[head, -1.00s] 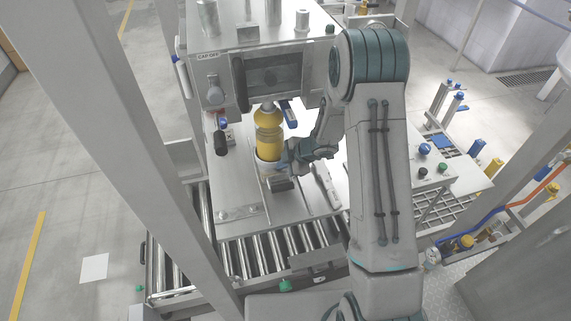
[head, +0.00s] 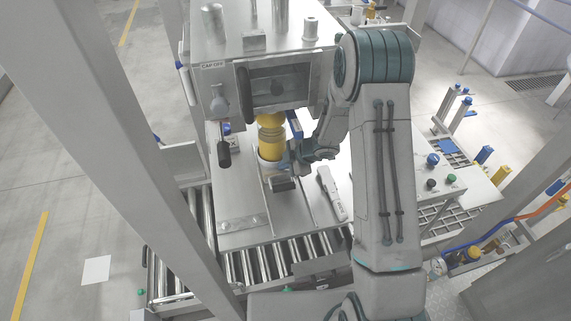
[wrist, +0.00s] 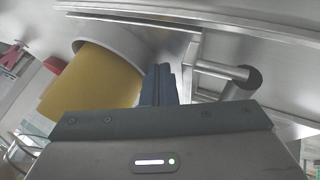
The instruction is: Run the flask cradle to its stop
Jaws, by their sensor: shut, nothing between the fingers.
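The yellow flask (head: 271,141) stands upright in the flask cradle, a pale round cup (head: 266,172) on the steel deck. Its top goes out of sight behind the front of the machine head. A dark block (head: 283,184) sits at the cradle's near side. My gripper (head: 298,157) is at the right of the cradle, low beside the flask. In the wrist view its fingers (wrist: 159,84) are shut and empty, close to the white cup (wrist: 117,44) with the yellow flask (wrist: 92,85) in it. I cannot tell whether they touch the cup.
The machine head with a window (head: 277,80) overhangs the deck, and a black-gripped lever (head: 224,152) hangs at its left. A bar with a dark round end (wrist: 249,77) is right of my fingers. Rollers (head: 270,262) lie in front; a pale device (head: 331,192) lies right.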

